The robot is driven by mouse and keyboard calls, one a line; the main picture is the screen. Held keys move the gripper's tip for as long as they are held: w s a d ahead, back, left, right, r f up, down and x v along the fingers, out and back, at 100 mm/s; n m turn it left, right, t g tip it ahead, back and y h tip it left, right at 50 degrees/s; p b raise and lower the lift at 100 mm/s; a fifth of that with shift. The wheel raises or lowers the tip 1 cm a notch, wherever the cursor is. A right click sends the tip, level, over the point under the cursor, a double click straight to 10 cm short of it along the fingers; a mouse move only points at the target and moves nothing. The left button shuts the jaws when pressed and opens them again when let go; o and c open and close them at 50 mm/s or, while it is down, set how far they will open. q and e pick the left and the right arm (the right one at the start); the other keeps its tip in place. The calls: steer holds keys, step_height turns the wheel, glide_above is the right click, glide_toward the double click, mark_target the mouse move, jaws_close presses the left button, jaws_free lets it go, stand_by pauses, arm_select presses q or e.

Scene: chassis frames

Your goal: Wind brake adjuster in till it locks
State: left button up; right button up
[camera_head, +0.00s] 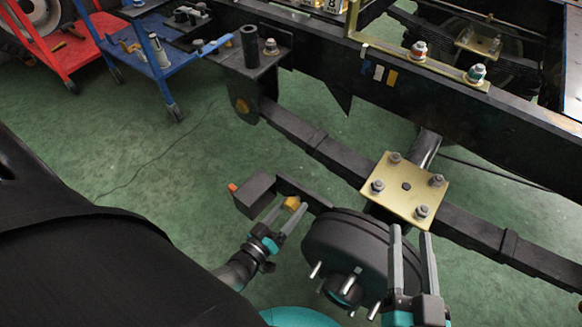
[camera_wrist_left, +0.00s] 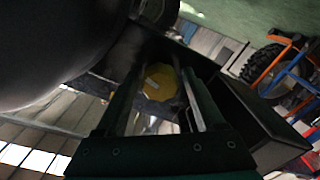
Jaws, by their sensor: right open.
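The yellow brake adjuster (camera_head: 291,203) sits beside a dark bracket, left of the black brake drum (camera_head: 345,245). My left gripper (camera_head: 285,213) has its fingers on either side of the adjuster and looks shut on it. In the left wrist view the adjuster is a round yellow knob (camera_wrist_left: 158,82) with a pale mark, and it fills the gap between the fingers (camera_wrist_left: 160,95). My right gripper (camera_head: 410,240) is open, its fingers upright and apart in front of the drum's right side, with nothing seen between them.
A dark box with an orange tip (camera_head: 255,193) is close to my left gripper. The chassis rail (camera_head: 330,70) runs behind. Blue (camera_head: 150,50) and red carts stand back left. Green floor (camera_head: 180,150) is clear.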

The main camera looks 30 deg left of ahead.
arm_select(q)
jaws_close()
stand_by(0.3)
steer(key=shift+m, duration=0.3)
steer(key=m, duration=0.4)
steer(key=shift+m, duration=0.3)
steer(key=m, duration=0.6)
steer(key=shift+w+a, duration=0.1)
stand_by(0.9)
steer(key=shift+o, duration=1.1)
jaws_free()
